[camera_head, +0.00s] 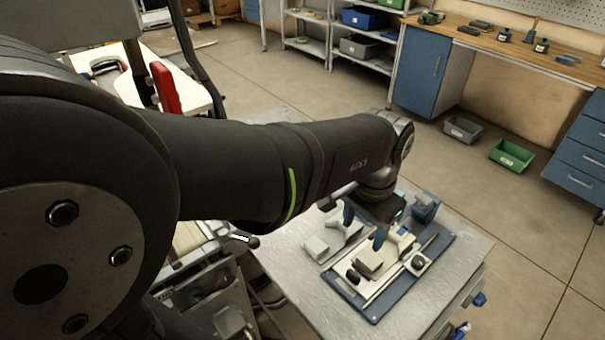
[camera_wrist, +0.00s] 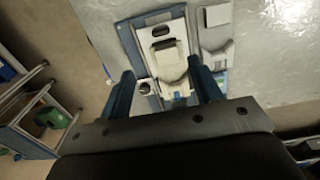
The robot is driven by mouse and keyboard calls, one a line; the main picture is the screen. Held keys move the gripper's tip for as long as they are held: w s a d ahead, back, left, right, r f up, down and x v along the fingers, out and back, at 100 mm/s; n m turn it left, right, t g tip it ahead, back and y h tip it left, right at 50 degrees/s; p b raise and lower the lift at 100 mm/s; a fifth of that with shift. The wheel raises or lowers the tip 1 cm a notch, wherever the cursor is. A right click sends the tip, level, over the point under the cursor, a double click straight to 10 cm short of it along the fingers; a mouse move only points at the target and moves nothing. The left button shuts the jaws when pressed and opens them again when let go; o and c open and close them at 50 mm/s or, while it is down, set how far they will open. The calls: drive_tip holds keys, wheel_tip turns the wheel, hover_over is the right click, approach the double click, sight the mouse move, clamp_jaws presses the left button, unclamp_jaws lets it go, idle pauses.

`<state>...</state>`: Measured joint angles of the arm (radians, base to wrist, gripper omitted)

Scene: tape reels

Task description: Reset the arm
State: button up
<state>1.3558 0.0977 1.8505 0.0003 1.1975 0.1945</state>
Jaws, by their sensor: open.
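My gripper (camera_head: 364,225) hangs over the blue mat on the grey metal table in the head view. Its two blue fingers stand apart with nothing seen between them; they also show in the wrist view (camera_wrist: 159,92). A pale block-shaped part (camera_head: 369,262) sits on the white fixture below and just in front of the fingers. In the wrist view a pale part (camera_wrist: 168,62) lies on the fixture, beyond the fingertips. My arm hides part of the table's far left side. I cannot make out any tape reel clearly.
The metal tabletop (camera_head: 300,287) is bare at the front left. Grey and green bins (camera_head: 511,155) lie on the floor beyond.

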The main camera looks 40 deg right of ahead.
sight(353, 275)
drive_tip(key=shift+f, duration=0.1)
idle(0.4)
wheel_tip(353, 275, down, 17)
drive_tip(key=shift+f, duration=0.15)
drive_tip(key=shift+d, duration=0.1)
idle(0.4)
